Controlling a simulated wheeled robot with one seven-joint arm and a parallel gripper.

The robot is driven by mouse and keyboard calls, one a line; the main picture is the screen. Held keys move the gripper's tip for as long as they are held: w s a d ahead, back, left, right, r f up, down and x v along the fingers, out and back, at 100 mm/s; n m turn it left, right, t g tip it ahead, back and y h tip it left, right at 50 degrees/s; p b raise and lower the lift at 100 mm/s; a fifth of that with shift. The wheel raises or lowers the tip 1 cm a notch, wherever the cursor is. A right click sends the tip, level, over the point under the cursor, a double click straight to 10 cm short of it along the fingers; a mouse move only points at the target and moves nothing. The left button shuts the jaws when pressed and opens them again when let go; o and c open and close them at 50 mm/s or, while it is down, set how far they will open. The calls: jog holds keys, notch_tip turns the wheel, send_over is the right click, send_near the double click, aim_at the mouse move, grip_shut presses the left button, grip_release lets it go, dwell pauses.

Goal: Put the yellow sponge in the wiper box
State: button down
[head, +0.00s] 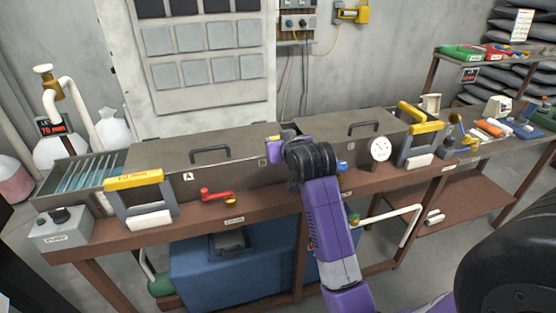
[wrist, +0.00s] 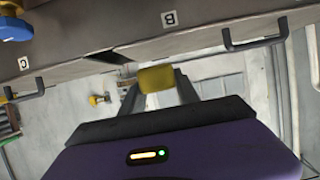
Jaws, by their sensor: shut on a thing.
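My gripper (wrist: 160,92) is shut on the yellow sponge (wrist: 155,78), which sits between the fingertips in the wrist view. In the head view my gripper (head: 274,150) is over the long metal trough, near the gap between its two lids. The sponge is hard to make out there, mostly hidden by my wrist. No box is readably labelled as the wiper box. A small cream box (head: 430,103) stands behind the right yellow-handled frame, and a white box (head: 498,106) stands on the right bench; I cannot tell whether either is it.
The left lid (head: 215,154) and right lid (head: 350,128) carry raised black handles. Yellow-handled frames (head: 135,181) (head: 420,118) rise at both ends. A red valve handle (head: 217,195) and a round gauge (head: 380,149) are at the front. A shelf (head: 480,60) overhangs the right bench.

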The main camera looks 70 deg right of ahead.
jog(key=shift+r, duration=1.15)
jog(key=shift+w+d+r, duration=0.15)
jog(key=shift+r, duration=0.25)
jog(key=shift+w+d+r, duration=0.3)
jog(key=shift+w+r, duration=0.05)
jog(key=shift+r, duration=0.35)
jog(key=shift+w+a+f+n, duration=0.15)
jog(key=shift+w+a+f, duration=0.1)
jog(key=shift+w, duration=0.2)
jog(key=shift+w+a+f+n, duration=0.1)
jog(key=shift+w+f+n, duration=0.1)
jog(key=shift+w, duration=0.2)
jog(key=w+a+f+n+t+y, duration=0.2)
jog(key=w+a+f, duration=0.2)
jog(key=a+f, duration=0.4)
jog(key=w+a+f+n+t+y, duration=0.15)
jog(key=w+a+f, duration=0.3)
jog(key=a, duration=0.45)
jog(key=s+a+f+n+y, duration=0.3)
jog(key=a+f, duration=0.6)
jog(key=a, duration=0.4)
jog(key=s+a+f+n+t+y, duration=0.1)
jog(key=s+a+f+y, duration=0.3)
jog(key=a+f, duration=0.5)
jog(key=a+n, duration=0.1)
jog(key=a, duration=0.3)
jog(key=shift+s+a+f+n, duration=0.15)
jog(key=shift+s+f+n, duration=0.1)
jog(key=shift+n, duration=0.15)
